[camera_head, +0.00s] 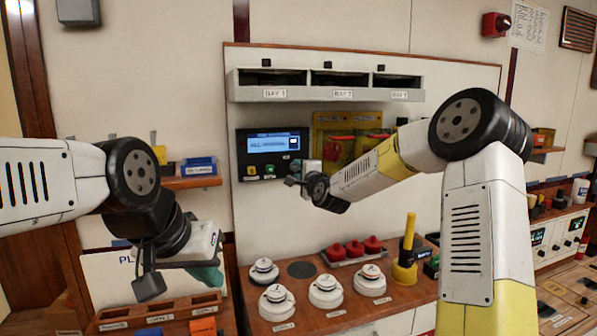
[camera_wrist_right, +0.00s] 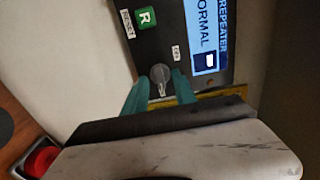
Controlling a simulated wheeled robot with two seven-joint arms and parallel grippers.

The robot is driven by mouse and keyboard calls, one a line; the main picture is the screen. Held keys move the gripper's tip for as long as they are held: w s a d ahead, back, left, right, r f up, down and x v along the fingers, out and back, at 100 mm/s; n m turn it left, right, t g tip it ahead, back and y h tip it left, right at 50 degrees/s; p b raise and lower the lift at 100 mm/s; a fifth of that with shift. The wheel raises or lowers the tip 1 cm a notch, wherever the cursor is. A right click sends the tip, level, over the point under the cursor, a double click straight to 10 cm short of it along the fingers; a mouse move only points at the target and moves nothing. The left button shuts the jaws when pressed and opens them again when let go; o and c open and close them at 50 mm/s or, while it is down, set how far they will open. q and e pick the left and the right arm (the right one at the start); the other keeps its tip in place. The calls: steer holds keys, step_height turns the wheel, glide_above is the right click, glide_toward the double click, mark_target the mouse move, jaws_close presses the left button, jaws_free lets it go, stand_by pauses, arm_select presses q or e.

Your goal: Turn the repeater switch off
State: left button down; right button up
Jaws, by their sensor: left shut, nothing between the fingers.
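The repeater panel (camera_head: 270,152) is a dark box with a lit blue screen on the back board; in the right wrist view its screen (camera_wrist_right: 208,38) reads "REPEATER" and "NORMAL". A small grey rotary switch (camera_wrist_right: 160,75) sits below the screen, near a small label too blurred to read surely. My right gripper (camera_head: 296,180) is at the panel's lower right. In the right wrist view its teal fingers (camera_wrist_right: 160,90) are open, one on each side of the switch; contact cannot be told. My left gripper (camera_head: 212,276) is shut and empty, low at the left, away from the panel.
A green "R" button (camera_wrist_right: 146,17) is near the switch. A yellow board with red parts (camera_head: 340,140) is right of the panel. White detectors (camera_head: 326,292), red buttons (camera_head: 354,248) and a yellow plunger-like tool (camera_head: 405,262) stand on the shelf below.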

steer(key=shift+w+a, duration=0.15)
steer(key=shift+w, duration=0.15)
jaws_close()
